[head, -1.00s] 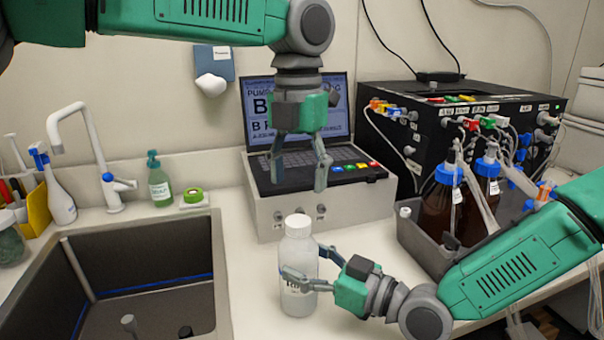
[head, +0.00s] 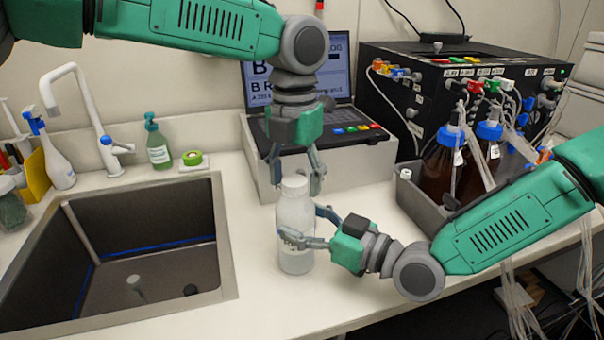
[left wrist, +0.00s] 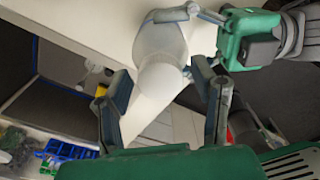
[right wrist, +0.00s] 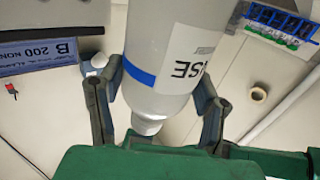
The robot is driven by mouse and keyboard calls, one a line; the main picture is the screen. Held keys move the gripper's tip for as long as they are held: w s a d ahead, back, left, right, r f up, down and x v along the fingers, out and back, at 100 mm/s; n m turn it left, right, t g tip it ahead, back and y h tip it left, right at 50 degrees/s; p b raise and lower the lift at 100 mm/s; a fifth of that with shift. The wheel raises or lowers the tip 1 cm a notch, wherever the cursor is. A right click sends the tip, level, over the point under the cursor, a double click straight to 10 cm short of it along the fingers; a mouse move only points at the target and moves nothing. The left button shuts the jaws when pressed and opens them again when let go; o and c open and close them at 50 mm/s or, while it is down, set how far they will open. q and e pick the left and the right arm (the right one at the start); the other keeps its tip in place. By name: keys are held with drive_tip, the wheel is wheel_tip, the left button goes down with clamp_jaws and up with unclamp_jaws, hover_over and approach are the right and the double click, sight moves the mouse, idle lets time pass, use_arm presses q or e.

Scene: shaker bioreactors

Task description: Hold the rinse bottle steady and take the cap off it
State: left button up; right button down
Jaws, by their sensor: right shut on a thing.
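The rinse bottle (head: 295,217) is a translucent white bottle standing upright on the counter, in front of the laptop unit. Its white cap (head: 294,186) is on top. The bottle also shows in the right wrist view (right wrist: 172,45) with a blue band and part of a label. My right gripper (head: 303,227) is shut on the bottle's body from the right side. My left gripper (head: 295,172) points down above the bottle, open, its fingertips to either side of the cap. In the left wrist view the cap (left wrist: 161,80) sits between the spread fingers, with gaps on both sides.
A sink (head: 140,285) lies left of the bottle. The laptop unit (head: 340,165) stands behind. A grey tray (head: 420,212) with brown bottles stands at the right, near my right arm.

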use_arm(q)
drive_tip(key=shift+a, duration=0.25)
drive_tip(key=c, duration=1.1)
drive_tip(key=shift+d+n, duration=0.35)
drive_tip(key=shift+n, duration=0.55)
drive_tip(key=n, duration=0.5)
drive_tip(key=shift+w+d, duration=0.2)
drive_tip(key=shift+w, duration=0.1)
drive_tip(key=n, duration=0.5)
drive_tip(key=shift+w+a+r+n, duration=0.1)
drive_tip(key=shift+w+a+n, duration=0.05)
drive_tip(key=shift+a+n, duration=0.15)
drive_tip(key=n, duration=0.2)
drive_tip(key=a+n, duration=0.1)
drive_tip(key=n, duration=0.2)
drive_tip(key=shift+w, duration=0.15)
drive_tip(key=n, duration=0.3)
drive_tip(key=shift+a, duration=0.3)
drive_tip(key=n, duration=0.5)
drive_tip(key=shift+a, duration=0.15)
drive_tip(key=n, duration=0.5)
drive_tip(key=shift+s, duration=0.35)
drive_tip(key=n, duration=0.3)
drive_tip(key=shift+s, duration=0.1)
drive_tip(key=shift+n, duration=0.4)
drive_tip(key=shift+s, duration=0.1)
